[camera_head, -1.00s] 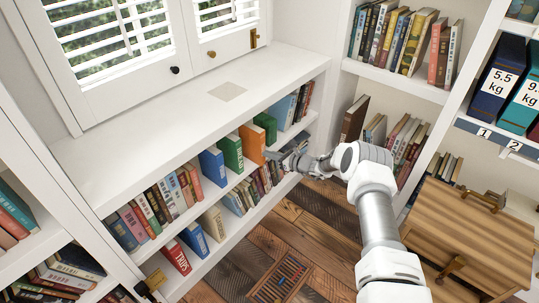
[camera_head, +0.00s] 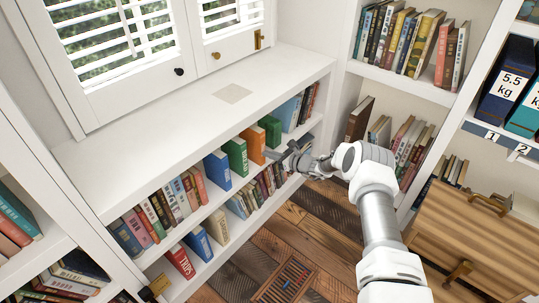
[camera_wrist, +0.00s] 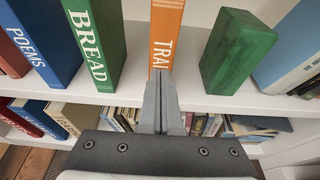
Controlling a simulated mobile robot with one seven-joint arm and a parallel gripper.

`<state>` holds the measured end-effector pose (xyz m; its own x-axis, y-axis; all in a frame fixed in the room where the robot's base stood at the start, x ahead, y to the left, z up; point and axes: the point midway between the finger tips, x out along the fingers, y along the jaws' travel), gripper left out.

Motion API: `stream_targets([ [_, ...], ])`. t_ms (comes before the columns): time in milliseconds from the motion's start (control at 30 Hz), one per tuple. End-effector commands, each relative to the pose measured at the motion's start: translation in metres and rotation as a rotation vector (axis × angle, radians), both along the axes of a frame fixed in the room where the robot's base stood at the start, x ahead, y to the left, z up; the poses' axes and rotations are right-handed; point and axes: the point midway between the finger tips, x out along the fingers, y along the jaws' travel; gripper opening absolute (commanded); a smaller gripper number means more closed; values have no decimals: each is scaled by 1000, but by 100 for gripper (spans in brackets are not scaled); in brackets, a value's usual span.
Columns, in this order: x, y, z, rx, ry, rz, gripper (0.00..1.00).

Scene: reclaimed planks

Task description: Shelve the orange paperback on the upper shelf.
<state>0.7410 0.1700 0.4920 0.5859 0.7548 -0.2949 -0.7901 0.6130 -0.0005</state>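The orange paperback (camera_head: 254,145) stands upright on the upper shelf (camera_head: 204,212) of the low white bookcase. It is between a green book and a plain green block. In the wrist view the orange paperback (camera_wrist: 165,30) shows a spine with white letters "TRAI"; its lower end is hidden behind my fingers. My gripper (camera_wrist: 160,78) is just in front of this spine. Its fingers are together with nothing visible between them. In the head view my gripper (camera_head: 275,156) is at the front of the shelf, to the right of the book.
The green "BREAD" book (camera_wrist: 95,45) and blue "POEMS" book (camera_wrist: 42,35) stand left of the paperback. The green block (camera_wrist: 235,50) stands to its right, with gaps between. The lower shelf holds more books. A wooden cabinet (camera_head: 475,235) stands at the right.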

Motion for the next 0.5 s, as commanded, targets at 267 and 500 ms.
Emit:
stream_targets([
  [267, 0, 1, 0, 1, 0, 1, 0],
  [500, -3, -4, 1, 0, 2, -2, 0],
])
